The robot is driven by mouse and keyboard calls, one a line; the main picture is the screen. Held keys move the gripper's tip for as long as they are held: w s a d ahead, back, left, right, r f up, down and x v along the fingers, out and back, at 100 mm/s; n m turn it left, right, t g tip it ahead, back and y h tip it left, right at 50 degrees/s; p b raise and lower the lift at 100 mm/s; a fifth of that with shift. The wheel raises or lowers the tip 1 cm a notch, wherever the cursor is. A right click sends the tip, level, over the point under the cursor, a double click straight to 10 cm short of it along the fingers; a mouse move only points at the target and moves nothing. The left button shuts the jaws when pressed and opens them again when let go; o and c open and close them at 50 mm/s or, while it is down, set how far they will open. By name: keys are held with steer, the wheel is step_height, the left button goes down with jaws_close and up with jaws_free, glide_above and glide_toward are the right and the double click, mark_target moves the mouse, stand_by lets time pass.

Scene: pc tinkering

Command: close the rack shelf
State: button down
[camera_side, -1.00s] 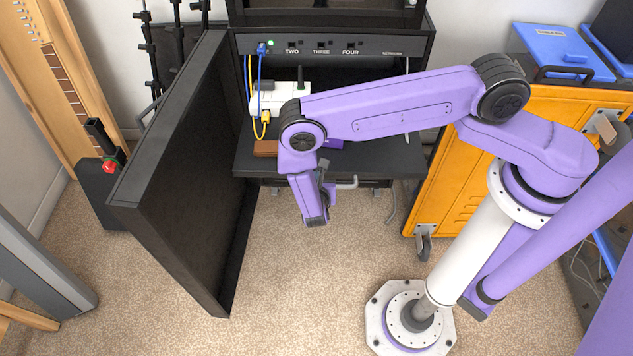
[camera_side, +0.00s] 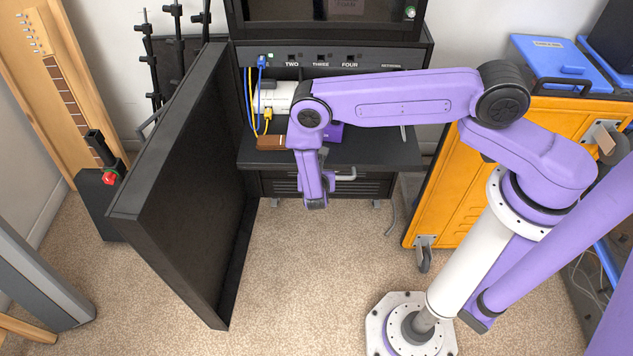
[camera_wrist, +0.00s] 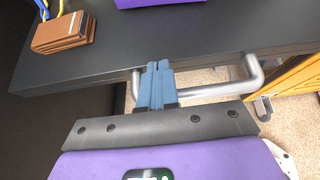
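The rack shelf (camera_side: 380,150) is a flat black board sticking out of the front of the black rack (camera_side: 420,70). A silver bar handle (camera_wrist: 215,90) is mounted at its front edge; part of it also shows in the side view (camera_side: 346,177). My gripper (camera_wrist: 157,66) has its two blue fingers together, with their tips at the shelf's front edge. The fingers cross in front of the handle bar near its left end. Contact with the edge cannot be told for sure. In the side view my arm hides most of the gripper.
On the shelf are a brown wallet-like item (camera_wrist: 64,32), a purple box (camera_wrist: 150,2) and a white device (camera_side: 270,98) with yellow and blue cables. The open black rack door (camera_side: 185,180) stands left. An orange cabinet (camera_side: 440,200) stands right. Carpet in front is clear.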

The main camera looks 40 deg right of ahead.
steer(key=w+d, duration=1.9)
steer(key=shift+w+d, duration=0.25)
steer(key=shift+v, duration=4.95)
steer(key=shift+a+r, duration=0.15)
steer(key=s+a+r+m+g, duration=0.1)
steer(key=s+a+r+m, duration=0.25)
steer(key=r, duration=0.45)
steer(key=s+a+r+m+g+y, duration=0.1)
steer(key=s+a+r+m, duration=0.15)
steer(key=s+r, duration=0.4)
steer(key=s+a+r+m+g, duration=0.1)
steer(key=s+a+r+m, duration=0.2)
steer(key=r, duration=0.6)
steer(key=s+a+r+m+g+y, duration=0.1)
steer(key=s+r+y, duration=0.1)
steer(key=s, duration=0.8)
steer(key=s+a+r+m+g+y, duration=0.1)
steer(key=s+r+m+g+y, duration=0.1)
steer(key=s, duration=0.9)
steer(key=s+a+r+m+g+y, duration=0.1)
steer(key=s+r, duration=0.4)
steer(key=s, duration=0.5)
steer(key=m+g+y, duration=0.1)
steer(key=y, duration=0.1)
steer(key=shift+s+a+r+y, duration=0.2)
steer(key=shift+s+a+y, duration=0.15)
steer(key=shift+y, duration=0.05)
